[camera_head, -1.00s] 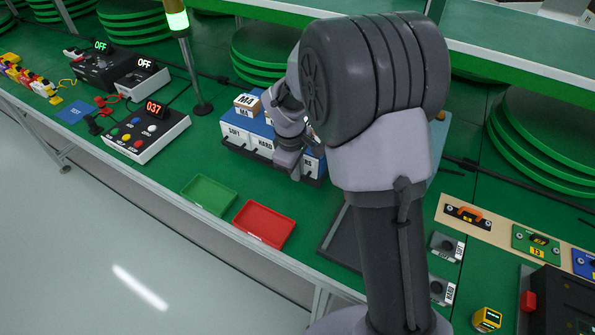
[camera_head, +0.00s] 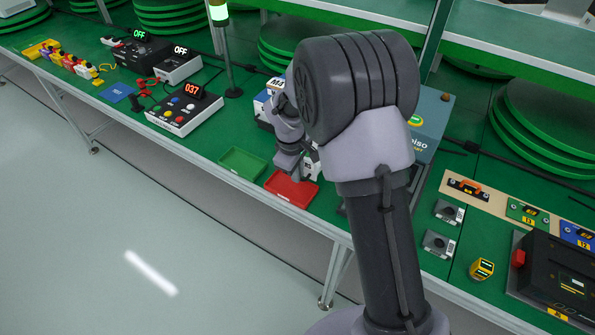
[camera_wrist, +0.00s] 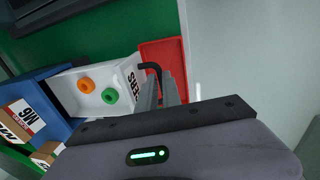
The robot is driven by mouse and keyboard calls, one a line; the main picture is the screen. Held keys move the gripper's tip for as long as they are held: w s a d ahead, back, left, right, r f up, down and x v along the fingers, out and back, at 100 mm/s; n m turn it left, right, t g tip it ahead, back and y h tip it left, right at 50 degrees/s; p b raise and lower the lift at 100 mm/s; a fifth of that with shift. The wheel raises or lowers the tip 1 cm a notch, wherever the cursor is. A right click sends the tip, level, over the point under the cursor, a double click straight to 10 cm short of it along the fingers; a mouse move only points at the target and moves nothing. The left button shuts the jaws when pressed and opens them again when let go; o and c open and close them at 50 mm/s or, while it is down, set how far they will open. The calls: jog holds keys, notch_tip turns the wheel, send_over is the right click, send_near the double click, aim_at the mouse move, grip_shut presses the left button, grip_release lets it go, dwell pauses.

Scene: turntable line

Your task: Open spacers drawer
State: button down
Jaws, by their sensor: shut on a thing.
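The white spacers drawer (camera_wrist: 68,103) stands pulled out of the blue drawer cabinet (camera_wrist: 28,90) in the wrist view. An orange ring and a green ring lie inside it, and part of its label shows on the front. My gripper (camera_wrist: 163,88) is shut on the drawer's black handle (camera_wrist: 150,66). In the head view my gripper (camera_head: 292,168) is low at the cabinet's front, near the red tray. My arm hides most of the cabinet (camera_head: 261,104) and drawer there.
The red tray (camera_wrist: 163,58) lies close by the drawer front, beside the green tray (camera_head: 243,163). Small labelled boxes (camera_wrist: 22,122) sit on top of the cabinet. A control box (camera_head: 184,110) stands to the left. The floor in front of the bench is clear.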

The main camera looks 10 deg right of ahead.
jog(key=c, duration=1.8)
grip_release()
notch_tip(320, 180, up, 17)
jog(key=s+a+p, duration=0.2)
jog(key=p, duration=0.5)
jog(key=shift+s+r, duration=0.15)
jog(key=s+r+m+t+y, duration=0.2)
jog(key=s+r+m, duration=0.4)
jog(key=s+r, duration=0.35)
jog(key=s+a+r+m+t+y+b, duration=0.1)
jog(key=s+m, duration=0.6)
jog(key=s, duration=1)
jog(key=shift+r+m+t+b, duration=0.2)
jog(key=shift+m+t+b, duration=0.15)
jog(key=shift+t, duration=0.35)
